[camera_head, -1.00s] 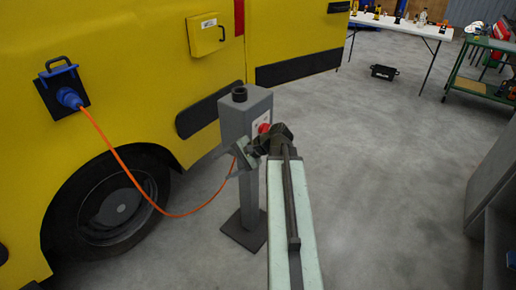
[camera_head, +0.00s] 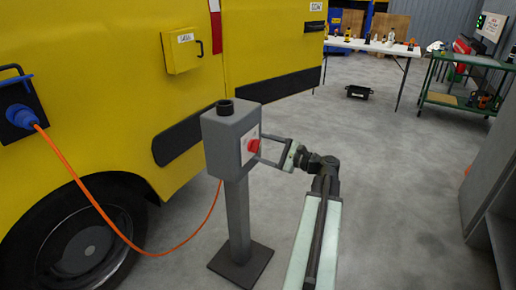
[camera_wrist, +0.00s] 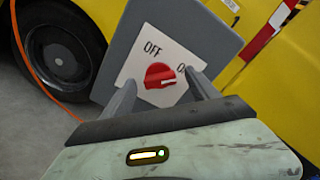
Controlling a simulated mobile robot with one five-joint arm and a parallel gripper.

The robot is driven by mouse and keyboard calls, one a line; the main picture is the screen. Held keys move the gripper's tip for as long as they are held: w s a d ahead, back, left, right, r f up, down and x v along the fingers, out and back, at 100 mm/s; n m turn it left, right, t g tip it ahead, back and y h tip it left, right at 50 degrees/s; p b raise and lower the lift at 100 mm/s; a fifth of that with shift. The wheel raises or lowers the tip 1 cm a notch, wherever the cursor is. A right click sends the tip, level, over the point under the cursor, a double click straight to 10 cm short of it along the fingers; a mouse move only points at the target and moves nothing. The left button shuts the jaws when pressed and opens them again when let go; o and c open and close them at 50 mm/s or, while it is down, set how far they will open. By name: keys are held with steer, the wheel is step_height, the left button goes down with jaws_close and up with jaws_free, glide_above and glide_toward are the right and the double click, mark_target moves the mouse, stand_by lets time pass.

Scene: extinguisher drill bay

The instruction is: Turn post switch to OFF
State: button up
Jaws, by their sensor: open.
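The post switch is a grey box (camera_head: 222,141) on a grey post (camera_head: 238,215), with a red knob (camera_head: 254,146) on its right-hand face. In the wrist view the red knob (camera_wrist: 160,76) sits on a white plate (camera_wrist: 150,52) with "OFF" at its upper left. A second label at the right starts with "O"; the rest is hidden by a finger. The knob's white mark points right, toward that second label. My gripper (camera_head: 262,150) is open at the switch face. In the wrist view its fingers (camera_wrist: 160,82) stand either side of the knob; contact cannot be told.
A yellow vehicle (camera_head: 110,60) stands behind the post, and an orange cable (camera_head: 95,205) hangs from its blue plug (camera_head: 22,117). A white table (camera_head: 370,46), a green cart (camera_head: 465,100) and a black box (camera_head: 358,92) stand farther back. Floor right of the post is open.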

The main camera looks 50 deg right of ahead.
steer(key=shift+x, duration=0.95)
steer(key=shift+s, duration=0.1)
